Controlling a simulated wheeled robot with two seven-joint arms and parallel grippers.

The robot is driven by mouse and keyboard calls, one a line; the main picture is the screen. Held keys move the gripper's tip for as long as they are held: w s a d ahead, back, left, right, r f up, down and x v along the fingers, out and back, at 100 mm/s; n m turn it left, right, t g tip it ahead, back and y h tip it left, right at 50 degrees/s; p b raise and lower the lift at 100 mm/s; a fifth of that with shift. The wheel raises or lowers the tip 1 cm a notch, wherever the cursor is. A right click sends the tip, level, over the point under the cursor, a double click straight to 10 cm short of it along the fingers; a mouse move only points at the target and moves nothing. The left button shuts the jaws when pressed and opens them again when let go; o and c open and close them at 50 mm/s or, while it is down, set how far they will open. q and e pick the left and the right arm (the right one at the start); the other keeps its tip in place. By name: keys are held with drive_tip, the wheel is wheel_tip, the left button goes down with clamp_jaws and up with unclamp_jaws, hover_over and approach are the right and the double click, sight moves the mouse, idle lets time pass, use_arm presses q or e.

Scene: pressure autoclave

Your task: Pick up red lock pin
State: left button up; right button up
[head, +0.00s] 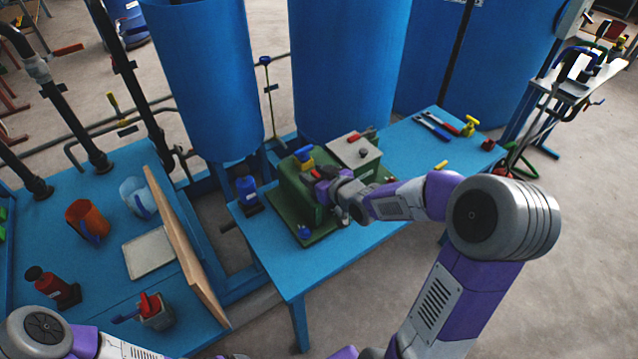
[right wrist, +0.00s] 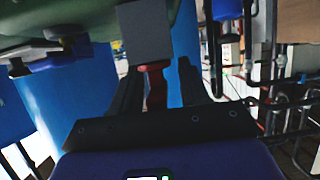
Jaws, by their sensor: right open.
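The green autoclave body (head: 292,187) stands on a green base plate on the blue table, with a blue and yellow fitting on top. A small red part, which looks like the red lock pin (head: 316,173), shows at its right side, partly hidden by my right gripper (head: 325,181). In the right wrist view the red pin (right wrist: 156,88) hangs below a grey block (right wrist: 145,32). My right gripper (right wrist: 158,82) is open, with its dark fingers on either side of the pin; contact cannot be told. My left gripper is out of view; part of its arm shows at the bottom left.
A pale box with a red handle (head: 354,153) stands right behind the autoclave. A blue bottle (head: 246,190) is at its left. Tools (head: 437,126) lie at the table's far right. Large blue tanks (head: 343,65) rise behind. The table's front (head: 290,268) is clear.

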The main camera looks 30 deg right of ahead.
clamp_jaws()
